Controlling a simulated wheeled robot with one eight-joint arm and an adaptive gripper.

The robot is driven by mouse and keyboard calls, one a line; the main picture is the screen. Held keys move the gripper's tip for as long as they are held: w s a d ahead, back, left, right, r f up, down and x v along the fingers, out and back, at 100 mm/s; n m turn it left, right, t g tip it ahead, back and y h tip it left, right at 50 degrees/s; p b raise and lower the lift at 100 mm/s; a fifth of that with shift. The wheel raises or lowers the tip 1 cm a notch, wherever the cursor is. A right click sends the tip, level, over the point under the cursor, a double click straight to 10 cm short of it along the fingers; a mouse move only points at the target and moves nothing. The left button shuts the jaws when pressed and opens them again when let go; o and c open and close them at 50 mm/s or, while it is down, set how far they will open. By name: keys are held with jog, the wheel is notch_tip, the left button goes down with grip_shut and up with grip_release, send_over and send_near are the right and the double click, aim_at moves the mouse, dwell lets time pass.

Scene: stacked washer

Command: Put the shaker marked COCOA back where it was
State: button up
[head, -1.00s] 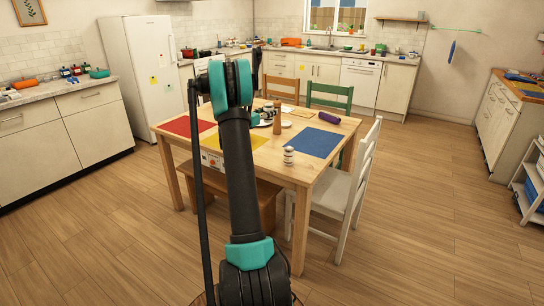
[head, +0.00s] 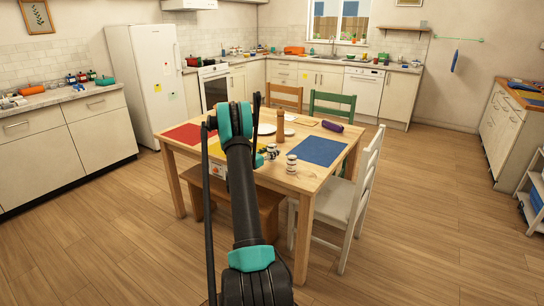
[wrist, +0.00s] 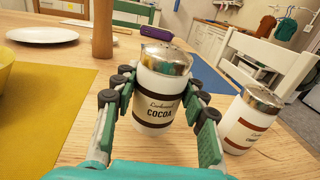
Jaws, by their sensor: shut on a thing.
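The shaker marked COCOA (wrist: 160,110) is white with dark bands and a shiny metal lid. It stands upright between the fingers of my gripper (wrist: 160,84), which is shut on it from both sides. In the head view the shaker (head: 272,151) shows just right of my arm, over the table's near part. I cannot tell whether its base touches the wood. A second white shaker with a reddish-brown band (wrist: 250,122) stands close to its right; its label is not readable. It also shows in the head view (head: 292,165).
The wooden table (head: 285,182) holds a blue mat (head: 318,150), a yellow mat (wrist: 45,120), a tall brown mill (wrist: 103,30), a white plate (wrist: 42,35) and a purple roll (head: 332,126). A yellow bowl (wrist: 4,65) is at left. A white chair (head: 362,185) stands at right.

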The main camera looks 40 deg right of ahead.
jog(key=shift+f, duration=1.1)
jog(key=shift+f, duration=0.1)
jog(key=o, duration=1.2)
